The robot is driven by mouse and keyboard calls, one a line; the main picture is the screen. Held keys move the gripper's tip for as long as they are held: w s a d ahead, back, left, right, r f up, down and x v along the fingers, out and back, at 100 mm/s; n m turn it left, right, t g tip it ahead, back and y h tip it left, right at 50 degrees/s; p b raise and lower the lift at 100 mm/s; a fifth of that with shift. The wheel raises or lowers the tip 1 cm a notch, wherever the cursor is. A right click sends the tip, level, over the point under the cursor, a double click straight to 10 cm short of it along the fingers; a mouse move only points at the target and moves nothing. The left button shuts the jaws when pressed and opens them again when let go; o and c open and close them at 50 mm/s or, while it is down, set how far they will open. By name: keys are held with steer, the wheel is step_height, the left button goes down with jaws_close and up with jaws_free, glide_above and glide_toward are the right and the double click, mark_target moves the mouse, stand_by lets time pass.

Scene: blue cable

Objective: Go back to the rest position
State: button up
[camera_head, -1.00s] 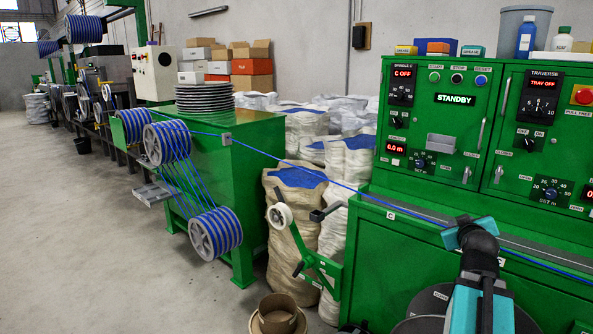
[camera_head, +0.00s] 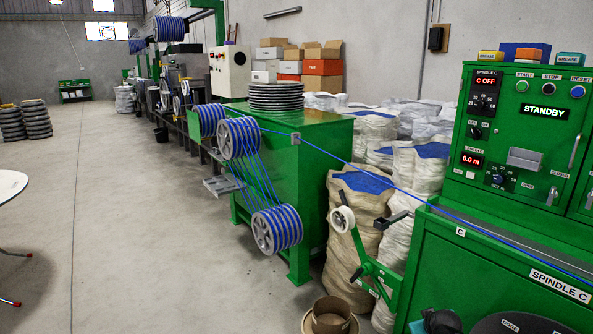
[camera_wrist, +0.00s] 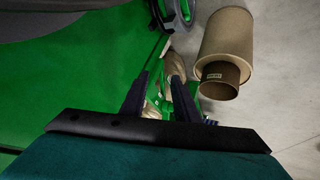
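In the wrist view, my gripper (camera_wrist: 161,76) shows two dark fingers with a gap between them. It is open, and I see nothing held in it. It points down past a green surface towards the floor, near a brown cardboard tube (camera_wrist: 226,45). My gripper and arm are not seen in the head view now. The blue cable (camera_head: 372,174) runs taut from the striped reels (camera_head: 240,138) at left, through a guide on the green cabinet, to the spindle C machine (camera_head: 520,245) at right.
Cardboard tubes (camera_head: 329,318) stand on the floor at the bottom. A green bracket with a white roller (camera_head: 342,219) juts from the machine. Filled sacks (camera_head: 357,230) stand behind it. A round table (camera_head: 10,184) is at the left edge. The floor in the left middle is clear.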

steer(key=s+a+f+n+g+y, duration=0.1)
steer(key=s+a+f+g, duration=0.2)
steer(key=s+a+f, duration=0.6)
steer(key=s+a+f+g+y, duration=0.25)
steer(key=s+a+f, duration=0.35)
steer(key=a+f, duration=0.6)
steer(key=s+a+f+m+g, duration=0.1)
steer(key=s+f+g, duration=0.3)
steer(key=s, duration=0.8)
steer(key=s+a+f+m+g+h+p, duration=0.1)
steer(key=s+f+g, duration=0.3)
steer(key=s, duration=0.7)
steer(key=shift+s+f+m, duration=0.35)
steer(key=shift+f+m, duration=0.15)
steer(key=shift+f, duration=0.65)
